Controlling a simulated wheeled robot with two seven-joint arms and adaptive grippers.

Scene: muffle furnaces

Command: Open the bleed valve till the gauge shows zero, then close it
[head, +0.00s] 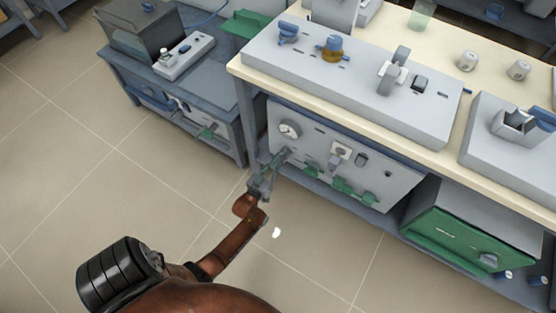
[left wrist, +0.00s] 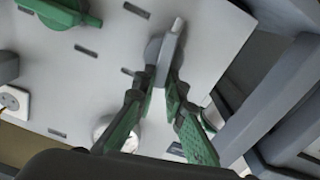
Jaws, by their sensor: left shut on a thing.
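The left gripper (head: 277,163) reaches the left part of the grey front panel (head: 318,139) under the cream bench. In the left wrist view the left gripper (left wrist: 162,78) is shut on a grey valve handle (left wrist: 168,46) with a pale tip, one finger on each side. I take this handle to be the bleed valve. The round gauge (head: 289,129) sits on the panel just above the gripper. In the left wrist view the gauge (left wrist: 104,127) is partly hidden behind a finger. Its reading is too small to tell. The right gripper is not in view.
Green handles (head: 342,184) sit along the lower panel, right of the gripper. A white socket (head: 340,150) is on the panel. A green-fronted box (head: 452,243) stands on the lower shelf at right. A bench leg (head: 240,125) is close left. Open tiled floor lies in front.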

